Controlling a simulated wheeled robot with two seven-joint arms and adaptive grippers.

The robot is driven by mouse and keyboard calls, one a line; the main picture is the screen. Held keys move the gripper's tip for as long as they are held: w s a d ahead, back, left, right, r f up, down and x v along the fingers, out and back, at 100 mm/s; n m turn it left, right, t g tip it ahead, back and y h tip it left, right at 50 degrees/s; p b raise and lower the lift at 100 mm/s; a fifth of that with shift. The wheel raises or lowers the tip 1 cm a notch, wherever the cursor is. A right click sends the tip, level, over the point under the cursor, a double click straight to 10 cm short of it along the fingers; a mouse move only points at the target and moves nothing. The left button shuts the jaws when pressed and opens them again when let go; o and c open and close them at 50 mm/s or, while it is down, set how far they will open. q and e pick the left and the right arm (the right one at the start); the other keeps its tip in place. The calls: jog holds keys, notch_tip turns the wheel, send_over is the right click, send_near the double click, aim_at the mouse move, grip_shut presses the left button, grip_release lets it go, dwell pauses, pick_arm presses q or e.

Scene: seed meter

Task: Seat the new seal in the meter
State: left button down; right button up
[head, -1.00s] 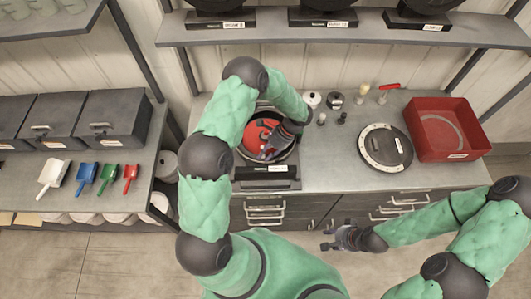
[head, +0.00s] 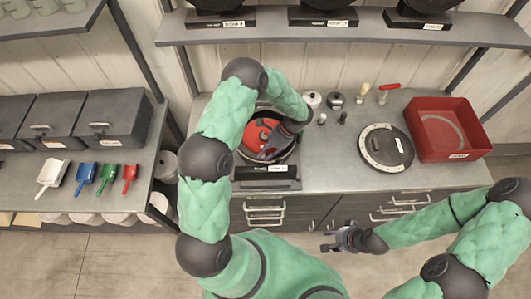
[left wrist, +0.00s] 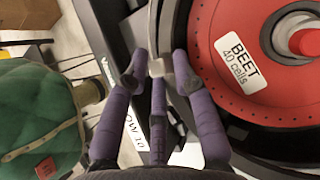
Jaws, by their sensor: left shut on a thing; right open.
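The meter (head: 272,172) stands on the counter, a dark round housing on a black base, with a red disc (head: 258,132) inside. In the left wrist view the disc (left wrist: 262,50) carries a label reading "BEET 40 cells" and a red-tipped hub. My left gripper (head: 270,153) is over the meter's front edge. In the left wrist view its purple fingers (left wrist: 158,72) are shut on a pale grey curved band at the rim, which looks like the seal (left wrist: 178,58). I cannot tell whether the band is fully seated. My right gripper (head: 330,240) is open and empty, in front of the drawers.
A round dark lid (head: 387,148) with a pale rim lies right of the meter. A red bin (head: 470,140) holding a grey ring stands at the far right. Small knobs, a brush (head: 363,91) and a red-handled tool (head: 388,90) stand behind. Scoops lie on the left shelf.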

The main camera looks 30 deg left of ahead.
pick_arm(q)
jog(key=shift+s+f, duration=0.1)
jog(key=shift+f, duration=0.25)
jog(key=shift+g+b, duration=0.3)
jog(key=shift+y, duration=0.3)
jog(key=shift+g+y+b, duration=0.3)
jog(key=shift+g+b, duration=0.2)
jog(key=shift+b, duration=0.25)
jog(key=shift+w+r, duration=0.35)
jog(key=shift+g+b, duration=0.3)
jog(key=shift+b, duration=0.05)
jog(key=shift+f, duration=0.25)
jog(key=shift+s+d+f+b, duration=0.2)
jog(key=shift+f+b, duration=0.15)
jog(key=shift+b, duration=0.2)
dwell(0.3)
